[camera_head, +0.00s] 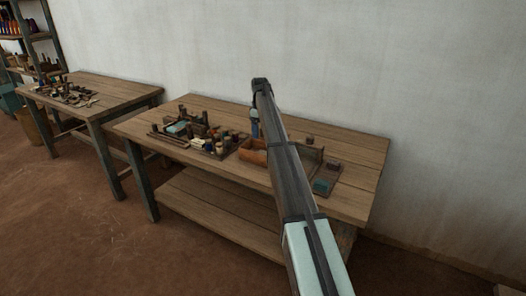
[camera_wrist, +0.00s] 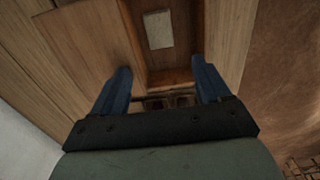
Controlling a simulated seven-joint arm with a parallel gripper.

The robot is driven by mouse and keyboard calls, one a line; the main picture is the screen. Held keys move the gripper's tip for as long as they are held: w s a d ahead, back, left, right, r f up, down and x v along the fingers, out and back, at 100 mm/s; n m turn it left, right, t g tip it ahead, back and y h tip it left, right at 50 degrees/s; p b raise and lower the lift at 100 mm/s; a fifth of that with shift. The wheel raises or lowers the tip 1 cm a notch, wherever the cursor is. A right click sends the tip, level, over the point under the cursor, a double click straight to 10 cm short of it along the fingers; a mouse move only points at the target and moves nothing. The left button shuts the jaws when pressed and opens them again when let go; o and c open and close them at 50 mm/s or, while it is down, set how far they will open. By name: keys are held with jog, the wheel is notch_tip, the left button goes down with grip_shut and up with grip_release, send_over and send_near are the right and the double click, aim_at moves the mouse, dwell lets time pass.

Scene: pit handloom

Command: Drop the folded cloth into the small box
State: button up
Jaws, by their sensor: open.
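The small wooden box (camera_head: 253,156) stands on the near workbench, partly hidden behind my arm in the head view. In the wrist view its brown wall (camera_wrist: 170,76) shows between my fingers. A pale flat rectangle, which looks like the folded cloth (camera_wrist: 158,30), lies within the wooden walls, apart from both fingers. My gripper (camera_wrist: 162,80) has its two blue fingers spread wide with nothing between them. In the head view my gripper (camera_head: 254,130) points down just behind the box; its exact height is unclear.
A tray of small tools and spools (camera_head: 195,133) lies left of the box. A dark tray with teal pieces (camera_head: 325,181) lies to its right. A second table (camera_head: 110,90) and a shelf (camera_head: 35,45) stand at left.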

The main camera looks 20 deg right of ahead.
notch_tip(320, 180, up, 9)
jog(key=shift+s, duration=0.15)
jog(key=shift+a, duration=0.15)
